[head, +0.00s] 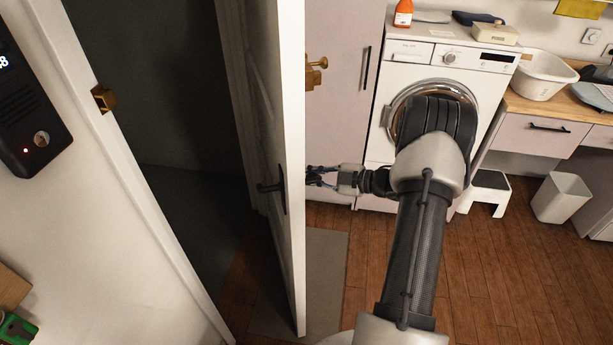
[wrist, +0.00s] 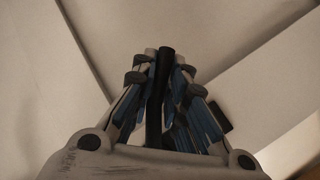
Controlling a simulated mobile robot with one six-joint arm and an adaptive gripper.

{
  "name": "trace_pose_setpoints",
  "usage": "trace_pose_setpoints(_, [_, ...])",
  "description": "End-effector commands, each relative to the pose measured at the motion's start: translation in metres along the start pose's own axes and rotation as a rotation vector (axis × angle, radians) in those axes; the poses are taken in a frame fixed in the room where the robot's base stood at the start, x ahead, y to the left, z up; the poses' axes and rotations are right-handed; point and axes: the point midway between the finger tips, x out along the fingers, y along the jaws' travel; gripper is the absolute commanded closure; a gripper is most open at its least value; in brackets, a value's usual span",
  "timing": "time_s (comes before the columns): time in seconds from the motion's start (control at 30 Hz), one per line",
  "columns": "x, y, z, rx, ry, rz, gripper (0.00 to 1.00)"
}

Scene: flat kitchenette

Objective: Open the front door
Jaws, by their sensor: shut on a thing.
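The white front door (head: 291,130) stands partly open, seen nearly edge-on in the head view, with a dark gap between it and the door frame (head: 125,150). A dark lever handle (head: 272,186) shows on its left face. My gripper (head: 313,176) is at the right face, at about the same height. In the wrist view my gripper (wrist: 162,75) is shut on a black bar, the door handle (wrist: 157,105), which runs between the fingers. In the head view the door edge partly hides the fingertips and the handle on that side.
A brass lock part (head: 316,74) sits on the door and a brass piece (head: 103,98) on the frame. A washing machine (head: 440,85), a step stool (head: 487,190) and a white bin (head: 561,198) stand at right. A grey mat (head: 325,265) lies by the door. Wooden floor at lower right is clear.

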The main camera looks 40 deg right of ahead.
Motion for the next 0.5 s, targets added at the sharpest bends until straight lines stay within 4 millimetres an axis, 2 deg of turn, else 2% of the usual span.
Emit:
trace_pose_setpoints(0.03, [0.0003, -0.0051, 0.0002, 0.004, 0.002, -0.008, 1.00])
trace_pose_setpoints(0.07, [0.0004, -0.0052, 0.0001, 0.004, 0.003, -0.008, 0.86])
trace_pose_setpoints(0.1, [0.0004, -0.0052, 0.0001, 0.004, 0.003, -0.008, 0.83])
trace_pose_setpoints(0.33, [0.0006, -0.0033, -0.0003, 0.003, 0.003, -0.005, 0.68])
trace_pose_setpoints(0.5, [0.0006, -0.0025, -0.0005, 0.002, 0.003, -0.004, 0.66])
